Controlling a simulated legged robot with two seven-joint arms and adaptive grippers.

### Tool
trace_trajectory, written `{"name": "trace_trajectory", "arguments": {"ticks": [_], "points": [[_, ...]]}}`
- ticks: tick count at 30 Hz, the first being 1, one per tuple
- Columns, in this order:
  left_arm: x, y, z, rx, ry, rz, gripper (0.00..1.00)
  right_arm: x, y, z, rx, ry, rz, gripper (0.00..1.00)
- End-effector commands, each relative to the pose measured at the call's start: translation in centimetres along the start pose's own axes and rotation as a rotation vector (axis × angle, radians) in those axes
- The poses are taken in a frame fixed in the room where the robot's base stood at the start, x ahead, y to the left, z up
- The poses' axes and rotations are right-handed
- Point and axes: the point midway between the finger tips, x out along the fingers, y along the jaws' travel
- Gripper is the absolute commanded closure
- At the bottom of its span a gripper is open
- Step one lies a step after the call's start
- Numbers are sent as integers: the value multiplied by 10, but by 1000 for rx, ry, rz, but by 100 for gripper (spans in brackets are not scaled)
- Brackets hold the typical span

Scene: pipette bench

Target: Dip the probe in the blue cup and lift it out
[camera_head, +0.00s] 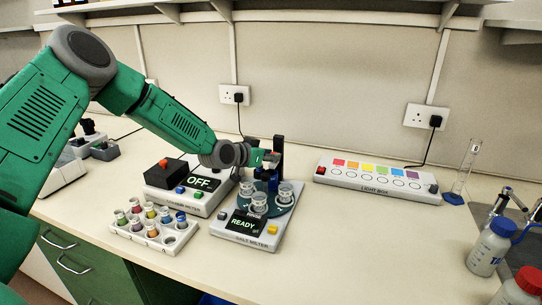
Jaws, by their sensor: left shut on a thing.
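My left gripper (268,158) is over the back of the salt meter (249,237), shut on what seems to be the probe, which is small and mostly hidden by the fingers. Several small clear cups stand on the meter's round teal plate: one at left (247,187), one in front (259,204) and one at right (285,193). I cannot tell which cup is the blue one, nor whether the probe tip is inside a cup. The meter's screen reads READY. My right gripper is out of view.
A rack of colored vials (152,235) stands at front left. A box reading OFF (199,184) is behind it, close under my left forearm. A light box (374,181), a tall glass cylinder (467,166) and bottles (489,247) are at right.

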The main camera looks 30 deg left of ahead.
Motion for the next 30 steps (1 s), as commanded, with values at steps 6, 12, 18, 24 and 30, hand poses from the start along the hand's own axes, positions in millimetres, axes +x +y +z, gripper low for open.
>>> {"name": "trace_trajectory", "arguments": {"ticks": [6,12,18,24,30], "points": [[-13,-1,-33,2,3,-2,100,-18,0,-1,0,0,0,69],[-23,-2,-55,1,4,-3,100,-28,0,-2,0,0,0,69],[-22,-2,-55,0,9,-4,100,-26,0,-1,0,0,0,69],[-22,-2,-54,0,6,-3,58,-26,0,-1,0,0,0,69],[-22,-1,-53,0,3,-2,58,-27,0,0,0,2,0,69]]}}
